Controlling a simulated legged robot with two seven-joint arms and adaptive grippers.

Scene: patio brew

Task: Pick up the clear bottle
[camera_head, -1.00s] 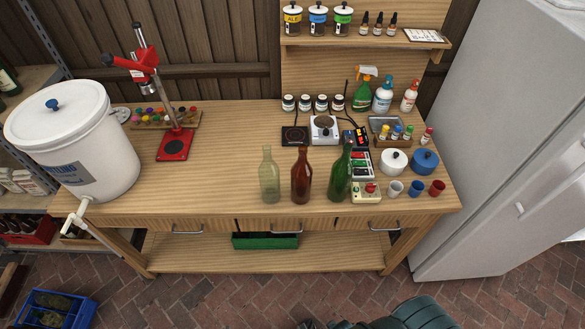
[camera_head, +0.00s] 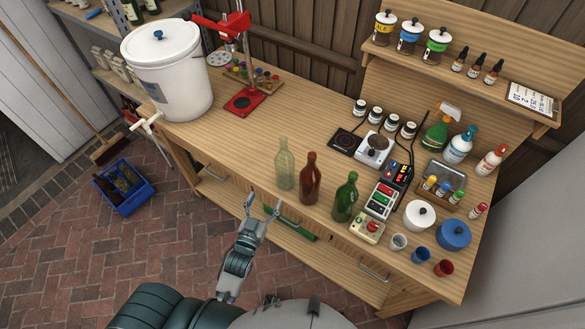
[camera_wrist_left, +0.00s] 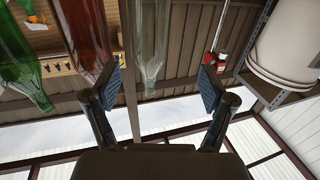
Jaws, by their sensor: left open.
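The clear bottle (camera_head: 285,167) stands upright on the wooden workbench (camera_head: 245,150) near its front edge, left of a brown bottle (camera_head: 310,180) and a green bottle (camera_head: 345,198). My left gripper (camera_head: 262,207) is open and empty, in front of the bench edge and a short way from the clear bottle. In the left wrist view, the clear bottle (camera_wrist_left: 154,40) appears upside down ahead of the gap between the open fingers (camera_wrist_left: 170,95), apart from both. The brown bottle (camera_wrist_left: 85,30) and green bottle (camera_wrist_left: 20,60) show to its left. My right gripper is not in view.
A white bucket (camera_head: 170,75) and a red bottle capper (camera_head: 243,100) stand to the left on the bench. A hot plate, a scale (camera_head: 374,150), control boxes, pots (camera_head: 419,214) and small cups crowd the right. A blue crate (camera_head: 124,188) sits on the brick floor.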

